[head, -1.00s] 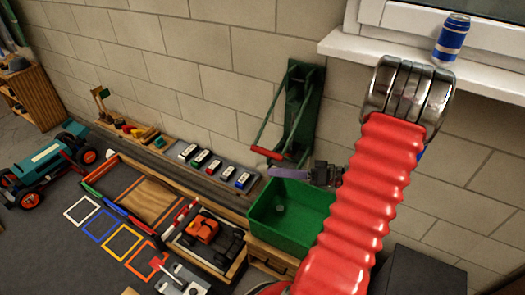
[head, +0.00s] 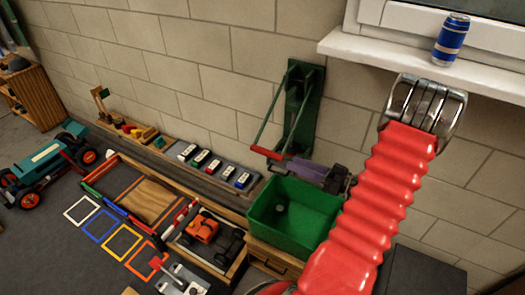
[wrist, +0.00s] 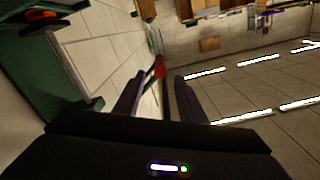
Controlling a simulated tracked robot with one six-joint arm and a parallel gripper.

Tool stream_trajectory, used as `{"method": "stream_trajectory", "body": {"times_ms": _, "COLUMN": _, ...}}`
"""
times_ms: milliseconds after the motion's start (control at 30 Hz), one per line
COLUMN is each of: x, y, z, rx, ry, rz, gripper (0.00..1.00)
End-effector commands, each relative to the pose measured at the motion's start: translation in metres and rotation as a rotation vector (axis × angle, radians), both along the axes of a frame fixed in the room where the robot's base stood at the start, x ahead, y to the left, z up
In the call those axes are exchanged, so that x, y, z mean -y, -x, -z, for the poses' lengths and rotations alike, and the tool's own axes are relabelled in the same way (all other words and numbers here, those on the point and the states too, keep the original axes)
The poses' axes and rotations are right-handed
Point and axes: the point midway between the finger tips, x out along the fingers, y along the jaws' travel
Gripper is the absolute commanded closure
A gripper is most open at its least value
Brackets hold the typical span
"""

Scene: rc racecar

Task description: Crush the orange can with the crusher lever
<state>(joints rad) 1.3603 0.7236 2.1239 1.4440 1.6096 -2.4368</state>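The green crusher (head: 301,105) is fixed upright to the wall, and its long lever ends in a red handle (head: 267,153) on the lower left. In the wrist view the red handle (wrist: 159,67) shows between and just beyond my finger tips. My gripper (head: 285,166) is close to the handle's right end; its two fingers (wrist: 157,88) are apart with nothing clearly between them. I cannot tell if they touch the handle. A small orange-red patch (wrist: 40,15) shows in the crusher at the wrist view's upper left; it may be the orange can, mostly hidden.
A green bin (head: 285,213) stands below my gripper on a wooden cabinet (head: 272,262). A blue can (head: 452,40) stands on the windowsill (head: 400,57). A shelf with several toy cars (head: 215,168) runs along the wall to the left. The wall is close behind the crusher.

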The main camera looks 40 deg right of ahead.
Motion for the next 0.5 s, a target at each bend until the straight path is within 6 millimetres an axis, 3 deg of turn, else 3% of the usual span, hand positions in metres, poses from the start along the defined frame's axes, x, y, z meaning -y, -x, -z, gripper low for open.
{"method": "stream_trajectory", "body": {"times_ms": 233, "x": -0.007, "y": -0.017, "z": 0.0, "rx": -0.001, "ry": -0.001, "rz": -0.003, "gripper": 0.63}}
{"method": "stream_trajectory", "body": {"times_ms": 500, "x": -0.019, "y": -0.052, "z": 0.0, "rx": -0.001, "ry": -0.001, "rz": -0.004, "gripper": 0.63}}
